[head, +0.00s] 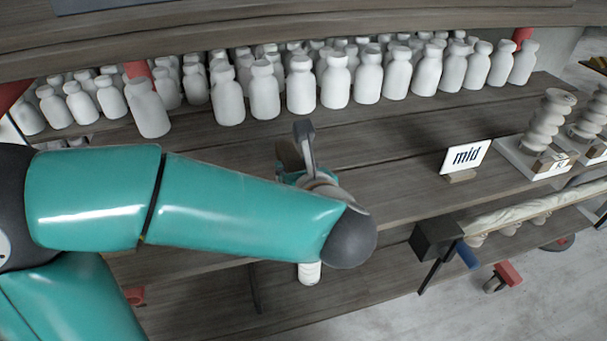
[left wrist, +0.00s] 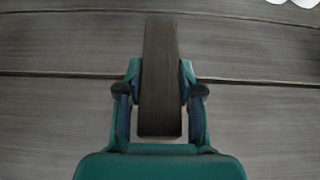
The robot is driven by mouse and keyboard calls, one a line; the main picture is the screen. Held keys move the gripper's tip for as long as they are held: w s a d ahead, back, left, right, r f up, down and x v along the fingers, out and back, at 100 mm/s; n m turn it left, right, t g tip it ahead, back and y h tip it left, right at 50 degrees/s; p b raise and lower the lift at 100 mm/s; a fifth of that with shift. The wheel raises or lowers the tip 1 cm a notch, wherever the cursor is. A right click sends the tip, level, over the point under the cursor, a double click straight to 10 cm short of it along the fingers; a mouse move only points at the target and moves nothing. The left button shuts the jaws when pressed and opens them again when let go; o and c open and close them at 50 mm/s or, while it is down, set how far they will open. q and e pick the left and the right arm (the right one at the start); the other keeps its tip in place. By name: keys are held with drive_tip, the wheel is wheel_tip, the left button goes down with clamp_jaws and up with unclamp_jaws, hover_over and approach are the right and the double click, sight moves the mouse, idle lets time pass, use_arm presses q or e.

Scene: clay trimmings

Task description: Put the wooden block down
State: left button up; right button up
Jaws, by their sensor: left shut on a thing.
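The wooden block (left wrist: 160,80) is a long dark brown bar. In the left wrist view it lies lengthwise between the two fingers of my left gripper (left wrist: 160,88), which is shut on it. In the head view the left gripper (head: 298,155) is over the wooden shelf board, in front of the row of bottles and partly behind my teal arm. Only a small brown part of the block (head: 286,156) shows there. I cannot tell whether the block touches the board. My right gripper is not in view.
Several white bottles (head: 301,88) stand in rows at the back of the shelf (head: 400,165). The board between gripper and sign is clear.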

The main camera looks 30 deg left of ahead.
use_arm(q)
wheel_tip(320, 180, down, 3)
drive_tip(key=shift+r+b, duration=0.15)
drive_tip(key=shift+b, duration=0.45)
drive_tip(key=shift+d+f, duration=0.1)
drive_tip(key=shift+f, duration=0.25)
drive_tip(key=shift+w+d, duration=0.1)
drive_tip(key=shift+w, duration=0.05)
drive_tip(key=o, duration=1.2)
